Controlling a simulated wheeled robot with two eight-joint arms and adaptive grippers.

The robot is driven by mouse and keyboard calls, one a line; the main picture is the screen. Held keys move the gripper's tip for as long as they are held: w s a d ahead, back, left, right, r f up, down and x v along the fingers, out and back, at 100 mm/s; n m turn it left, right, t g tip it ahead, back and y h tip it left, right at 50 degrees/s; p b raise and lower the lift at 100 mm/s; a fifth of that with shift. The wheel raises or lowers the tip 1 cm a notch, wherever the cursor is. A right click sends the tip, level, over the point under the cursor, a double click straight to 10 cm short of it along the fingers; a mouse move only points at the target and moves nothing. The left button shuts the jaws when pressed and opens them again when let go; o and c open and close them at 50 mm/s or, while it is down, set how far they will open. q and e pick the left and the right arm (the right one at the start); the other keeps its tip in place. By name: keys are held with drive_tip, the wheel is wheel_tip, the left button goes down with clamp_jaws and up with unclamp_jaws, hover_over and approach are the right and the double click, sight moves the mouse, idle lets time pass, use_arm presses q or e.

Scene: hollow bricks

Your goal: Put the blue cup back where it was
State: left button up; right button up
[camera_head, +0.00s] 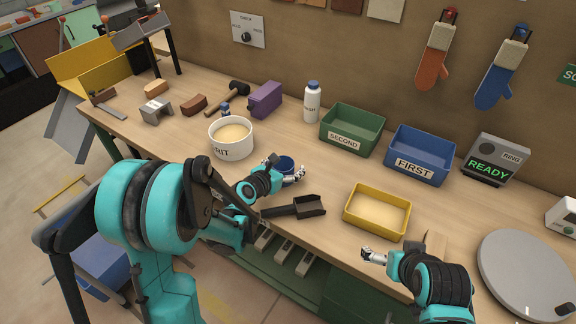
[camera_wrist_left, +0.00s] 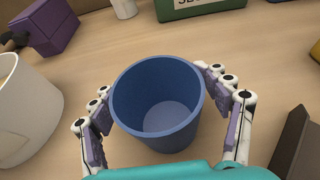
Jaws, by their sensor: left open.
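The blue cup (camera_wrist_left: 158,104) stands upright and empty on the bench, between the two fingers of my left gripper (camera_wrist_left: 165,110) in the left wrist view. The fingers are open on either side of it. The right finger looks close to its wall; I cannot tell whether it touches. In the head view the cup (camera_head: 287,165) is partly hidden by my left gripper (camera_head: 284,177). My right gripper (camera_head: 372,256) is above the front of the bench, apart from the cup; its finger opening is too small to tell.
A white grit tub (camera_head: 231,148) stands left of the cup. A black scoop (camera_head: 309,206) lies in front. A yellow tray (camera_head: 376,213), green "SECOND" bin (camera_head: 342,143) and blue "FIRST" bin (camera_head: 413,168) stand to the right. A white bottle (camera_head: 312,102) stands behind.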

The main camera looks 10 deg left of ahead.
use_arm(q)
drive_tip(key=p+v, duration=0.3)
drive_tip(key=v, duration=0.8)
drive_tip(key=shift+s+a+r, duration=0.1)
drive_tip(key=shift+s+r, duration=0.05)
drive_tip(key=shift+s, duration=0.1)
drive_tip(key=shift+s+r+m, duration=0.1)
drive_tip(key=shift+s+m, duration=0.2)
drive_tip(key=shift+m, duration=0.2)
drive_tip(key=s+a+r+m+g+y, duration=0.1)
drive_tip(key=s+r+m+g+y, duration=0.1)
drive_tip(key=s+m, duration=0.7)
drive_tip(key=s+a+r+m+g+y, duration=0.1)
drive_tip(key=s+m, duration=0.7)
drive_tip(key=m, duration=1.3)
drive_tip(key=shift+s+r+m+g+y, duration=0.45)
drive_tip(key=shift+g+y, duration=0.55)
drive_tip(key=shift+g, duration=0.3)
